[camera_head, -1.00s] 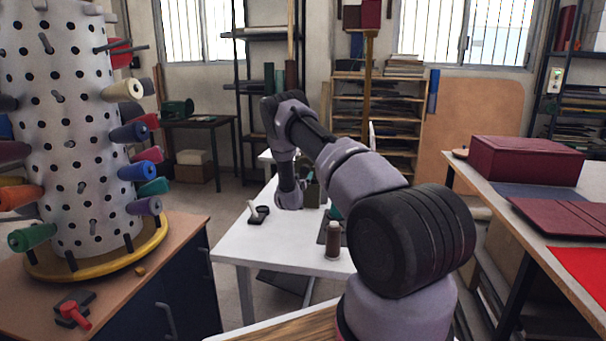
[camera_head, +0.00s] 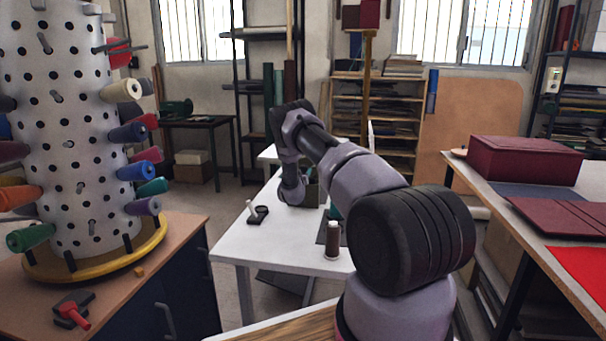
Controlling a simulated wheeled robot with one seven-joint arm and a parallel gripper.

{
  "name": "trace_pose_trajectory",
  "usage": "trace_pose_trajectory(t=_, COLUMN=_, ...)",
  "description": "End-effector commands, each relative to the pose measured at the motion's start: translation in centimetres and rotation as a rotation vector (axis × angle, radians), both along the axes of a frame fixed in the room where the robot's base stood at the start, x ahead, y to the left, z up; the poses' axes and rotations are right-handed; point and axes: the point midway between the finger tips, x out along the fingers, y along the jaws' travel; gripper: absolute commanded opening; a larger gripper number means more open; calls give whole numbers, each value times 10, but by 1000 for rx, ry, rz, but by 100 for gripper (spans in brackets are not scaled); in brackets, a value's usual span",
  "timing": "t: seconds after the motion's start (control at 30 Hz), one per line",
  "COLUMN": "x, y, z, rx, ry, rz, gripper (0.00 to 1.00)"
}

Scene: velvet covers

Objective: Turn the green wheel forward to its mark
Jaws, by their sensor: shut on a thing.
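The end part of my arm (camera_head: 293,188) reaches down at the white table, beside a grey-green box-like thing (camera_head: 313,190). My gripper's fingers are hidden behind my arm and this thing, so their hold does not show. A small teal-green piece (camera_head: 335,212) shows just left of my big black arm joint, above a dark mat (camera_head: 322,235). I cannot tell whether it is the green wheel. No wheel mark can be made out.
A brown bottle-like spool (camera_head: 333,240) and a small black stand with a white peg (camera_head: 257,213) are on the white table (camera_head: 240,245). A perforated spool tower (camera_head: 70,120) stands left on a cabinet. Maroon boxes (camera_head: 527,160) lie on the right table.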

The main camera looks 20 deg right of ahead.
Motion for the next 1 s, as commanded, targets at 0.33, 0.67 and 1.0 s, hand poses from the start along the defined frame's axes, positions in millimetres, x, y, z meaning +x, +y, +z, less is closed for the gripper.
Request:
trace_pose_trajectory(t=0.33, x=0, y=1, z=0, rx=-72, ry=50, rz=1, gripper=1)
trace_pose_trajectory(t=0.67, x=0, y=1, z=-1, rx=-296, ry=200, rz=2, gripper=1)
trace_pose_trajectory(t=1.0, x=-1, y=1, z=-1, rx=-565, ry=382, rz=2, gripper=1)
